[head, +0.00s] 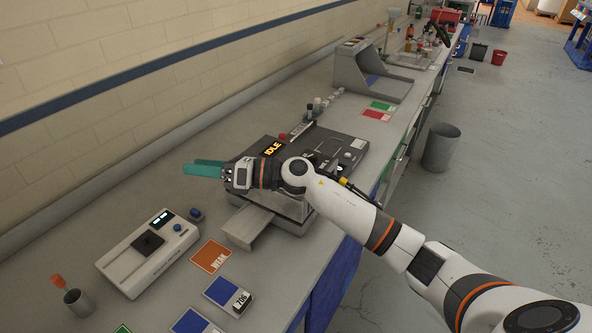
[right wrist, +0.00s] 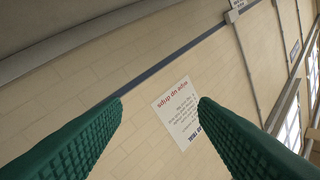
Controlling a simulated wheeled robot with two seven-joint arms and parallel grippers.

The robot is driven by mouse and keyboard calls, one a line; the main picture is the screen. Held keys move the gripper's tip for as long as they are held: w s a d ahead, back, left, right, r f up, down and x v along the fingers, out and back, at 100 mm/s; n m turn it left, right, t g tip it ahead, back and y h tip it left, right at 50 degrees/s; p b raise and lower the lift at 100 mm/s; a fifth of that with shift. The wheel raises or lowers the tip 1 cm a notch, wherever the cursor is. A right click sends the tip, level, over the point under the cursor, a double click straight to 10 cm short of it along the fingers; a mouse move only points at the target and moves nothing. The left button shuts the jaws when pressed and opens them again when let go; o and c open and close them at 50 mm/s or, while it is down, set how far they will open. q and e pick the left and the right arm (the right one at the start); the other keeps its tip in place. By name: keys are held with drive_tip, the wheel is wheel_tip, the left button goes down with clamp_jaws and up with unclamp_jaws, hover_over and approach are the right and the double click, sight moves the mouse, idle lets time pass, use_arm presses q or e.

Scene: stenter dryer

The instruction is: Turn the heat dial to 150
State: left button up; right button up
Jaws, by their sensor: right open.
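My right gripper (head: 190,167) has teal fingers and points left, past the dryer's left side and over the bench. In the right wrist view the fingers (right wrist: 160,101) are spread apart with nothing between them. My left gripper is not in view.
A white instrument (head: 150,255) stands at the lower left beside a cup (head: 78,301). An orange WEAK card (head: 211,256) lies before the dryer. A grey hooded unit (head: 370,75) stands farther back. The wall runs along the bench; a wall sign (right wrist: 178,115) faces the wrist camera.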

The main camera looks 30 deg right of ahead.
drive_tip(key=d+n+g+h, duration=0.9)
drive_tip(key=d+h, duration=0.3)
drive_tip(key=d, duration=1.4)
drive_tip(key=p+x, duration=0.1)
drive_tip(key=x, duration=0.3)
drive_tip(key=p+x, duration=0.2)
drive_tip(key=x, duration=0.3)
drive_tip(key=shift+w+f, duration=0.2)
drive_tip(key=shift+w, duration=0.05)
drive_tip(key=shift+p+x, duration=0.35)
drive_tip(key=shift+x, duration=0.45)
drive_tip(key=shift+c, duration=0.5)
drive_tip(key=c, duration=0.9)
